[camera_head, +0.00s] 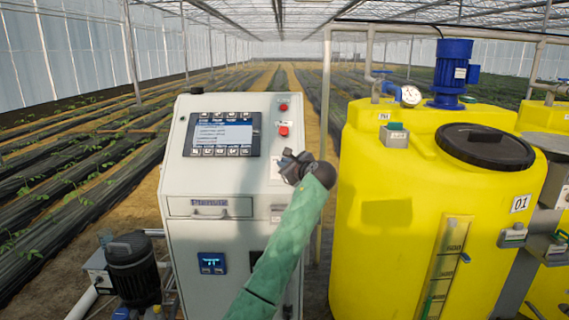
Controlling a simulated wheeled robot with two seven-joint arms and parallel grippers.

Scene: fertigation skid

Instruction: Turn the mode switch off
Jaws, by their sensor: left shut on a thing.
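A light grey control cabinet (184,110) stands left of centre. My left arm, in a green sleeve, reaches up to the right side of its sloping front panel. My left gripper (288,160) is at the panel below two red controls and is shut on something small. The mode switch itself cannot be made out; the dark gripper covers that spot, so the switch's position cannot be read. My right gripper is not in view.
The panel carries a screen (222,134), an upper red button (283,106) and a lower red control (284,129). A drawer handle (209,214) sticks out below. A large yellow tank (375,240) stands close on the right. A dark pump motor (133,268) is at lower left.

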